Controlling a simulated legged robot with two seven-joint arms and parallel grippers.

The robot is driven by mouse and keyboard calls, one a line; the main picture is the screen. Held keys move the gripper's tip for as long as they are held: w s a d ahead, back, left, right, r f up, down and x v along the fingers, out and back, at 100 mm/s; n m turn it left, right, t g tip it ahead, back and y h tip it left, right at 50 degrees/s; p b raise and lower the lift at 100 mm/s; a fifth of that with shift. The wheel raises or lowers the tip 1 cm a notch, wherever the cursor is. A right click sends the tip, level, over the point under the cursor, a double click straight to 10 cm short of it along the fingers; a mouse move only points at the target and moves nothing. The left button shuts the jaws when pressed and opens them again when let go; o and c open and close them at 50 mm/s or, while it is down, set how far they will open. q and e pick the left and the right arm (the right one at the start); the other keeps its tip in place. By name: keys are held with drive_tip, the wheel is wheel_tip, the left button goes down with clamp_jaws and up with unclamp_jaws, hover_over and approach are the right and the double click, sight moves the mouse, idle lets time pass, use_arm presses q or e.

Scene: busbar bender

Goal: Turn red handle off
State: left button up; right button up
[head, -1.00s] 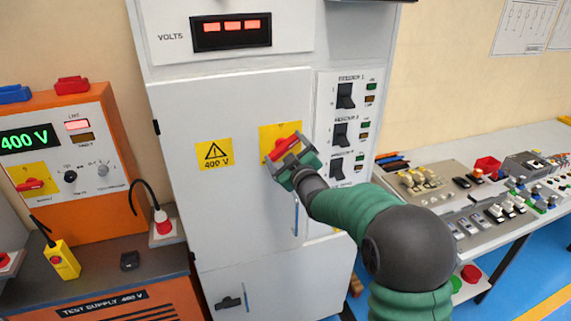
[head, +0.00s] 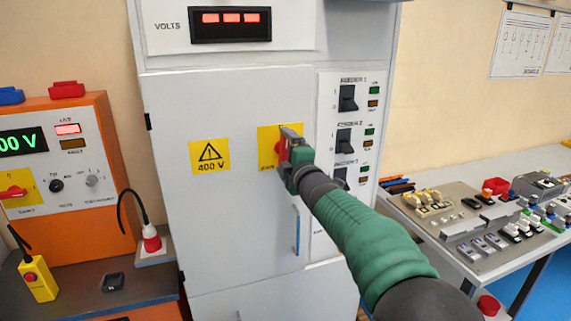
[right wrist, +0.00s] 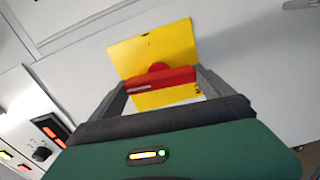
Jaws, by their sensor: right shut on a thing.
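The red handle (head: 282,150) is mounted on a yellow plate (head: 266,135) on the grey cabinet door (head: 220,215). In the head view it is partly hidden by my right gripper (head: 289,148). In the right wrist view the red handle (right wrist: 160,79) lies across between the two fingers of my right gripper (right wrist: 160,92), with the yellow plate (right wrist: 155,48) behind it. My right gripper is shut on the handle. In the head view the jaws look roughly upright. My left gripper is not in view.
A yellow 400 V warning sign (head: 209,155) and a vertical door handle (head: 296,230) are on the cabinet. Feeder switches (head: 347,98) sit right of the door. A bench of parts (head: 465,215) is right.

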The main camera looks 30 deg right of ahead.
drive_tip(key=shift+w+a+f+n+b, duration=0.15)
drive_tip(key=shift+f+n+b, duration=0.1)
drive_tip(key=shift+n+b, duration=0.2)
drive_tip(key=shift+n, duration=0.25)
drive_tip(key=o, duration=1.8)
drive_tip(key=shift+s+a, duration=0.1)
drive_tip(key=shift+s, duration=0.35)
drive_tip(key=v, duration=1.6)
drive_tip(key=shift+b, duration=0.35)
drive_tip(key=shift+f, duration=0.1)
